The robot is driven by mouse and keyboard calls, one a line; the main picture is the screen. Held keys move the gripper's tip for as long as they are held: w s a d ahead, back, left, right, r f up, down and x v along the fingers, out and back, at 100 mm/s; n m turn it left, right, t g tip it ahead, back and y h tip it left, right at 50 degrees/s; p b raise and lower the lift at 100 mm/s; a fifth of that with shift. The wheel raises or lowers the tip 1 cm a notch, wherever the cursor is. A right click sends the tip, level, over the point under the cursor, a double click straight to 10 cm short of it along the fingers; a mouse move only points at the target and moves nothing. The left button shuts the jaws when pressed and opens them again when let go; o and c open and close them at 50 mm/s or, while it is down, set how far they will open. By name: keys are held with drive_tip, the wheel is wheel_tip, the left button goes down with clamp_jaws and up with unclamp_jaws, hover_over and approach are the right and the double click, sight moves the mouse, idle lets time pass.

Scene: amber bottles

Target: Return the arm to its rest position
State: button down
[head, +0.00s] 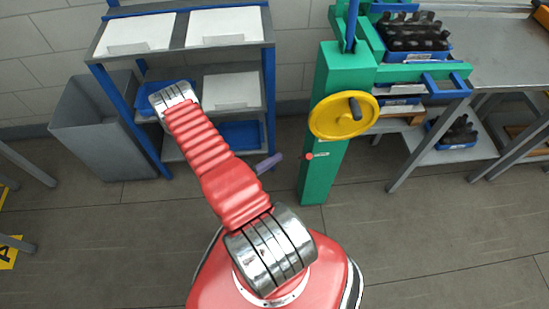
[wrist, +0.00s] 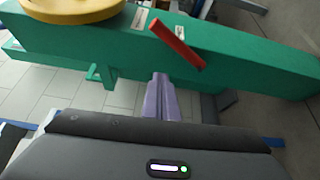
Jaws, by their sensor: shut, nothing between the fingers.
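My red arm with silver joints reaches up and left from my base in the head view. My gripper (head: 268,163) shows there only as a small purple tip beside the arm. In the wrist view the purple fingers of my gripper (wrist: 161,97) lie together, shut and empty. They point toward the green column (head: 328,130), which also fills the upper wrist view (wrist: 120,50). In the head view the gripper is left of this column, with a gap between them in the picture. The rest of the gripper is hidden behind the arm.
The green column carries a yellow handwheel (head: 330,122) and a red lever (wrist: 178,44). A blue-framed shelf (head: 268,85) stands behind the arm, with a grey bin (head: 95,125) to its left. Blue crates of dark bottles (head: 412,38) are at right. The floor (head: 430,240) at lower right is clear.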

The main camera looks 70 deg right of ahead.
idle(0.5)
drive_tip(key=s+a+n+g+y, duration=0.3)
drive_tip(key=s+a, duration=0.1)
drive_tip(key=s, duration=0.2)
drive_tip(key=a+r+g+y, duration=0.2)
drive_tip(key=a+r+y, duration=0.2)
drive_tip(key=w+a+r+t+y, duration=0.3)
drive_tip(key=w+a+r+t, duration=0.2)
drive_tip(key=w+a+r, duration=0.55)
drive_tip(key=w+a+r+t+y, duration=0.5)
drive_tip(key=a+r, duration=0.3)
drive_tip(key=r, duration=0.5)
drive_tip(key=a+r+n+t, duration=0.1)
drive_tip(key=a+r+t, duration=0.3)
drive_tip(key=r, duration=0.6)
drive_tip(key=w+a+r+n+t, duration=0.1)
drive_tip(key=a+r+t, duration=0.4)
drive_tip(key=a+r, duration=0.4)
drive_tip(key=shift+w+r, duration=0.25)
drive_tip(key=shift+r, duration=0.7)
